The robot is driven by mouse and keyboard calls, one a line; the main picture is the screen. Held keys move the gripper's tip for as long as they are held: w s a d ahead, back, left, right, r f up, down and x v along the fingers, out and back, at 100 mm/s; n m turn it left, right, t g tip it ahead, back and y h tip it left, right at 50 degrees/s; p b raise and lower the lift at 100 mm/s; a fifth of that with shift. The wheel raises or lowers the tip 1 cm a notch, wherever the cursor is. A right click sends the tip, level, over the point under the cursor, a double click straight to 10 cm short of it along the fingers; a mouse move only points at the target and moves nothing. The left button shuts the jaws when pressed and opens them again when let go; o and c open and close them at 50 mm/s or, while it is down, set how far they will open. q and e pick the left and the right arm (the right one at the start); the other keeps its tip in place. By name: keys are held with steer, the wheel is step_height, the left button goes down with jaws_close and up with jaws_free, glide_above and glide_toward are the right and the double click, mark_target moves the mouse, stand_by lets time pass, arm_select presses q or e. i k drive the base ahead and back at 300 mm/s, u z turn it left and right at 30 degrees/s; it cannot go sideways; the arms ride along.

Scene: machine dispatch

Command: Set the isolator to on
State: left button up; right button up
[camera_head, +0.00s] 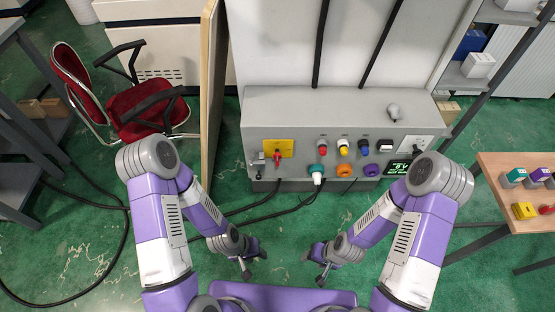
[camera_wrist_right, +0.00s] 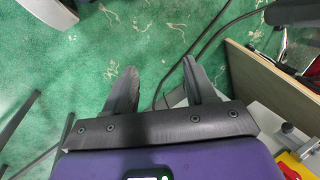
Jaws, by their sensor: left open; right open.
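The isolator is a red rotary handle (camera_head: 277,157) on a yellow plate (camera_head: 284,148) at the left of the grey machine panel (camera_head: 330,110). A part of the yellow plate also shows at the lower right of the right wrist view (camera_wrist_right: 296,164). My left gripper (camera_head: 247,270) is open and empty, low in front of the panel and well apart from the handle. My right gripper (camera_head: 315,271) is also open and empty, to the right of the left one. Its two dark fingers show spread over the green floor in the right wrist view (camera_wrist_right: 158,85).
A red chair (camera_head: 140,100) and an upright wooden board (camera_head: 208,90) stand left. A wooden table (camera_head: 525,222) with small parts stands right.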

mark_target(277, 156)
steer(key=k, duration=1.3)
steer(key=u, duration=0.8)
steer(key=i, duration=1.3)
steer(key=z, duration=0.7)
steer(key=i, duration=0.4)
steer(key=z, duration=0.55)
